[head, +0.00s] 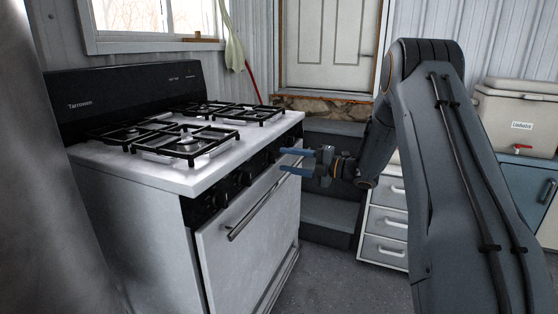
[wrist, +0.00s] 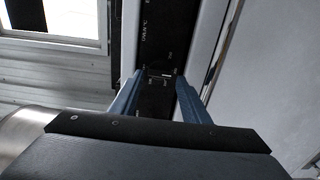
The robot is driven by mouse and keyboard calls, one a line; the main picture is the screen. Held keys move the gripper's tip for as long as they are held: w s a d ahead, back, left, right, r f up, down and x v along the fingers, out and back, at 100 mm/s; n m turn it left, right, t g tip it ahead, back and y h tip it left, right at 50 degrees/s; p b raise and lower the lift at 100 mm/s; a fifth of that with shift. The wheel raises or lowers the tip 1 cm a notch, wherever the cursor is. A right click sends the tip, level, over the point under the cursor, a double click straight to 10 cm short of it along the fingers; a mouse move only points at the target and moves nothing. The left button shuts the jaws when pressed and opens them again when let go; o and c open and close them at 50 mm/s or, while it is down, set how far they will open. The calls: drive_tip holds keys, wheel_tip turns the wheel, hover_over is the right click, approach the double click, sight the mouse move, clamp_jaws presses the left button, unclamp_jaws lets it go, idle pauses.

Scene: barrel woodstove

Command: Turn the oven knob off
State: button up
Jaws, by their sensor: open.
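The white stove (head: 150,175) has a black front control strip (head: 225,187) with dark knobs, among them one at the near end (head: 221,198). My gripper (head: 284,161) is at the far end of this strip, its two blue fingers open and pointing at the stove front. In the wrist view my gripper (wrist: 159,82) has its fingers apart over the black strip (wrist: 157,40), which carries small white lettering and marks. A dark shape with a pale line lies between the fingertips. I cannot tell whether they touch the oven knob, or its setting.
The oven door handle (head: 262,208) runs just below the strip. Black burner grates (head: 185,140) cover the cooktop. Dark steps (head: 325,205) and a white drawer unit (head: 385,218) stand behind my arm. A cream cooler (head: 515,115) is at right. Bare floor lies in front.

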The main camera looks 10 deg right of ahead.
sight(272, 157)
drive_tip(key=shift+x, duration=1.95)
drive_tip(key=c, duration=0.8)
